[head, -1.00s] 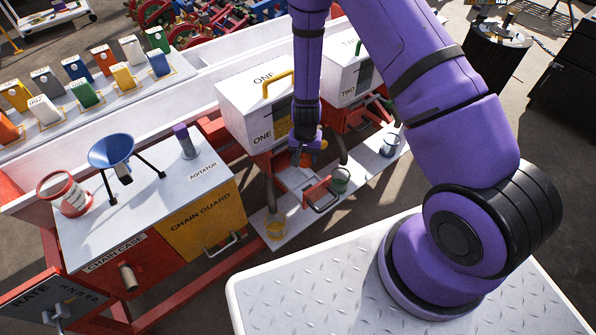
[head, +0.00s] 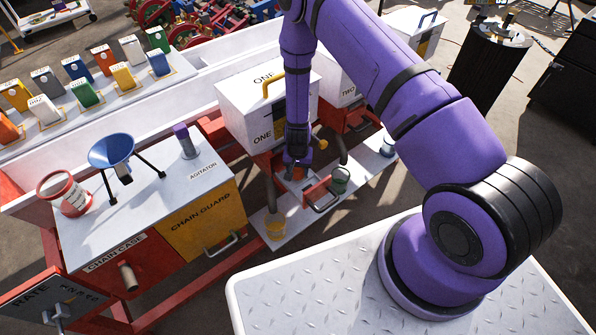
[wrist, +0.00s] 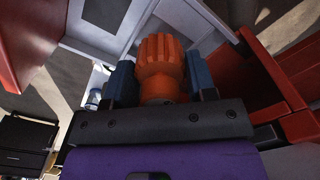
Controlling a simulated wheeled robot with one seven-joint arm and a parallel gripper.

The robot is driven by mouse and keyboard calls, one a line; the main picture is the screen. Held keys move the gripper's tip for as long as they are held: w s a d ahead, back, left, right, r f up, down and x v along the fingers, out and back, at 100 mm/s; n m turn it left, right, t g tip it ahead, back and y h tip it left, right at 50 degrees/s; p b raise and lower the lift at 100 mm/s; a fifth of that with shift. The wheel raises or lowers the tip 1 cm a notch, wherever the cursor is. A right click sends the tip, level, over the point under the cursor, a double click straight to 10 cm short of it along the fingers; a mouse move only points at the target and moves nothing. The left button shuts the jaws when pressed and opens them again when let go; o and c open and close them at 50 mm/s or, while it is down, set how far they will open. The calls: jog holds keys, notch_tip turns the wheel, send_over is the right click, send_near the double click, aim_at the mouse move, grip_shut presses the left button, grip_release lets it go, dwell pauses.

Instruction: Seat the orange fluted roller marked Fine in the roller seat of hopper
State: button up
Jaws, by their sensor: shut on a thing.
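The orange fluted roller (wrist: 162,62) is between the two blue fingers of my gripper (wrist: 162,80) in the wrist view. Its fluted end points away from the wrist and a smoother collar is nearer the jaws. I cannot read a Fine mark on it. In the head view my gripper (head: 297,168) points down just in front of the white hopper marked ONE (head: 262,95), above its open red-framed tray (head: 318,188). The roller is mostly hidden there. The roller seat is not clearly visible, and I cannot tell whether the roller touches it.
A second hopper marked TWO (head: 338,88) stands to the right. Small buckets, one yellow (head: 274,226) and one green (head: 340,180), are on the low white board. The chain guard (head: 205,215) is to the left. Red walls stand close to the roller in the wrist view.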

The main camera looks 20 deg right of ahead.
jog(key=shift+f, duration=0.75)
jog(key=o, duration=1)
jog(key=shift+f, duration=0.1)
notch_tip(320, 180, up, 12)
jog(key=shift+r, duration=0.15)
